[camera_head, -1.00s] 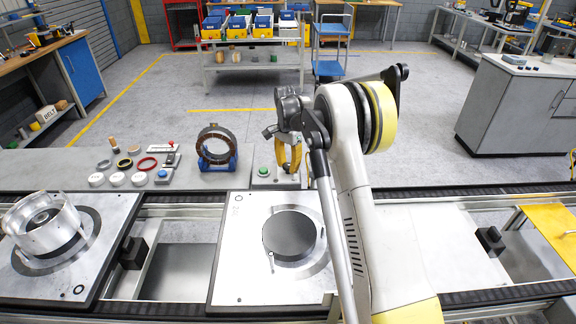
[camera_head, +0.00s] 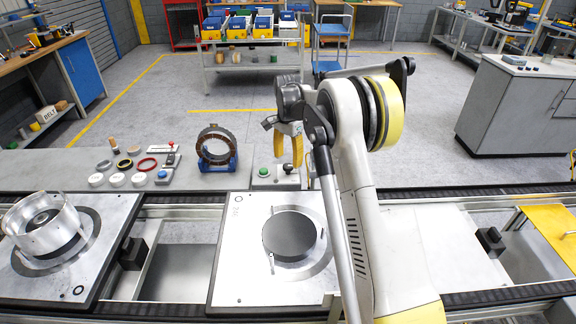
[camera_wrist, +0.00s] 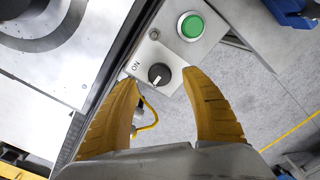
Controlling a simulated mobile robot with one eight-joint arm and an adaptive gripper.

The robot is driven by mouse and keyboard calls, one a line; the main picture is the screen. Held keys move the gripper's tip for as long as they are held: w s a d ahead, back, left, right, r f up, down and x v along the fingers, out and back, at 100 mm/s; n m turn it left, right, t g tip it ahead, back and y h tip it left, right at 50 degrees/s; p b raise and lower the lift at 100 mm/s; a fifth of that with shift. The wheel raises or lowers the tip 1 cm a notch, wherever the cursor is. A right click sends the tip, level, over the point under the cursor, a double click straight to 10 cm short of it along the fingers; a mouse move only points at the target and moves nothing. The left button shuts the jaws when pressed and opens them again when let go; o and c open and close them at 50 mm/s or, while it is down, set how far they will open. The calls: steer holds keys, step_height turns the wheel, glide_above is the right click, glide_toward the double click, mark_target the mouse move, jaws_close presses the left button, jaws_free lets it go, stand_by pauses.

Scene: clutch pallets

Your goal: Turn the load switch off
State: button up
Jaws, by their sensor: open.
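The load switch is a black rotary knob with a pale pointer mark (camera_wrist: 159,74) on a grey control box (camera_wrist: 180,55), beside a printed "ON". In the head view the knob (camera_head: 288,168) shows at the right of the box, just under the fingers. My gripper (camera_wrist: 160,79) is open with its yellow fingers apart, one on each side of the knob in the wrist view. In the head view my gripper (camera_head: 289,160) hangs above the box, apparently clear of the knob. Nothing is held. The pointer's exact direction is hard to read.
A green button (camera_wrist: 191,26) sits on the same box, close to the knob. A dark ring on a blue stand (camera_head: 217,148) is left of the box. The conveyor with a pallet (camera_head: 235,270) runs in front. A yellow cable (camera_wrist: 147,115) hangs near the left finger.

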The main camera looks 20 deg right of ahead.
mark_target(287, 166)
step_height(287, 166, up, 9)
steer(key=shift+f, duration=0.2)
stand_by(0.3)
steer(key=s+a+r+n+t+b, duration=0.15)
steer(key=s+a+r+n, duration=0.3)
steer(key=s, duration=0.45)
steer(key=s+a+r+n+t, duration=0.25)
steer(key=s+a+r, duration=0.25)
steer(key=s, duration=0.5)
steer(key=s+a+f+n+t, duration=0.1)
steer(key=s+a+f+n, duration=0.1)
steer(key=s, duration=0.6)
steer(key=s+a+f+n+t+b, duration=0.1)
steer(key=s+a+f+n+t, duration=0.1)
steer(key=s+f, duration=0.4)
steer(key=s+a+n, duration=0.1)
steer(key=s+n, duration=0.1)
steer(key=s, duration=0.1)
steer(key=shift+s, duration=0.15)
